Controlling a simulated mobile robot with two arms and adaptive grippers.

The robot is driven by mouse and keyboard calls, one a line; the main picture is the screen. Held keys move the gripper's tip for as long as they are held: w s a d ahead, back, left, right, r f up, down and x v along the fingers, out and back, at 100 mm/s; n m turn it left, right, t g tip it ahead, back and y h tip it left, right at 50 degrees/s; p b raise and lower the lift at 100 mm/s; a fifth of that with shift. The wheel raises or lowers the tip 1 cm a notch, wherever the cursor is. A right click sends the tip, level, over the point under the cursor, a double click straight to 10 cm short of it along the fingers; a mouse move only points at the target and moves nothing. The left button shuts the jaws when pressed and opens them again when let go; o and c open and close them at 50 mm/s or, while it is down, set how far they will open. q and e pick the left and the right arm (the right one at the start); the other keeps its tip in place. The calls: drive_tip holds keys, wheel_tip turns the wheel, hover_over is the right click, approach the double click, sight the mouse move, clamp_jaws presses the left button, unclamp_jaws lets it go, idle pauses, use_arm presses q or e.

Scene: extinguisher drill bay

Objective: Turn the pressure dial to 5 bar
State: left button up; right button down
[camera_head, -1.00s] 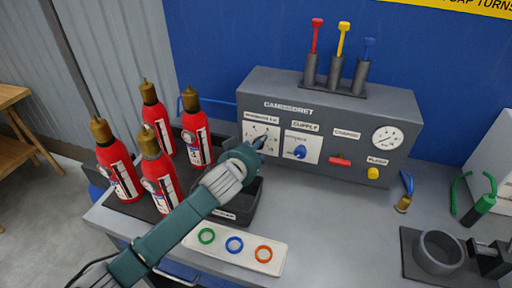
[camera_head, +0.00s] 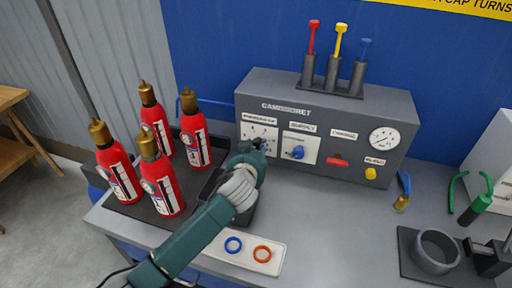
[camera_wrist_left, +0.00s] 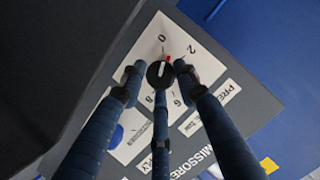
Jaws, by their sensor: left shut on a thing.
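The pressure dial (camera_wrist_left: 159,74) is a black round knob with a red mark on a white plate with numbers. In the left wrist view its red mark points between 0 and 2; 6 also shows, and a finger covers part of the scale. My left gripper (camera_wrist_left: 158,80) has its dark fingers closed around the knob. In the head view the left gripper (camera_head: 262,146) is at the left dial plate (camera_head: 255,131) of the grey console (camera_head: 300,102) and hides the knob. My right gripper is not in view.
A blue supply knob (camera_head: 298,152) sits right of the dial, then a red charge handle (camera_head: 337,162), a gauge (camera_head: 384,139) and a yellow button (camera_head: 370,173). Several red extinguishers (camera_head: 162,187) stand left of my arm. A ring tray (camera_head: 278,247) lies in front.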

use_arm(q)
drive_tip(key=shift+s+a+f, duration=0.1)
drive_tip(key=shift+a+f, duration=0.2)
drive_tip(key=shift+f, duration=0.25)
drive_tip(key=o, duration=1.1)
